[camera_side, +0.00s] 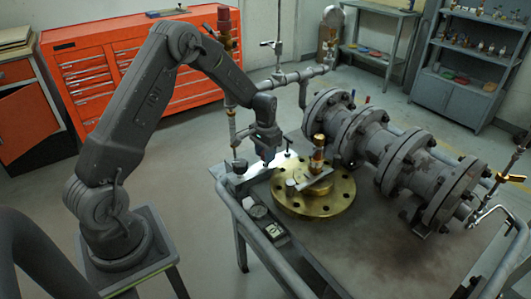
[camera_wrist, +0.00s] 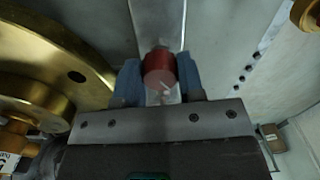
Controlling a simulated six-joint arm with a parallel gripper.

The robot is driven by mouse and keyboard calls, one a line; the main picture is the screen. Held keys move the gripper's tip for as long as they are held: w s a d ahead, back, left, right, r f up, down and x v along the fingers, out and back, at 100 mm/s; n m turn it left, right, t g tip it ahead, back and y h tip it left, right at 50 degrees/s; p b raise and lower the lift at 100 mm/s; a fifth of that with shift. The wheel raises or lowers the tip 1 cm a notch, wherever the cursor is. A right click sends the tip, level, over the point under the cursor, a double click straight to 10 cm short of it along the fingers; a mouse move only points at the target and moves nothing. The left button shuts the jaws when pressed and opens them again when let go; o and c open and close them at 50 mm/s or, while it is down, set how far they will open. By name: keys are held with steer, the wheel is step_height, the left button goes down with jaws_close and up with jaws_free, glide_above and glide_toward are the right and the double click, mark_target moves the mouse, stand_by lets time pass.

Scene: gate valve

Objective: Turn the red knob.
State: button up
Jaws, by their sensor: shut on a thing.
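The red knob (camera_wrist: 159,68) is a short red cylinder with a paler end face, near the upper middle of the wrist view. My gripper (camera_wrist: 160,80) has a blue finger on each side of it and is shut on it. In the side view my gripper (camera_side: 268,157) points down at the left edge of the workbench, left of the brass flange. The red knob cannot be made out there, hidden by the fingers or too small.
A large brass flange (camera_side: 335,206) lies close to the right of my gripper; it fills the left of the wrist view (camera_wrist: 40,65). Small parts (camera_side: 275,231) lie near the front edge. The bench's right front is clear.

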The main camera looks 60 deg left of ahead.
steer(key=n, duration=0.4)
steer(key=shift+n, duration=0.3)
steer(key=n, duration=0.4)
steer(key=shift+n, duration=0.3)
steer(key=o, duration=0.9)
steer(key=shift+r, duration=0.1)
step_height(320, 180, up, 14)
steer(key=shift+f, duration=0.2)
steer(key=shift+d+r, duration=0.1)
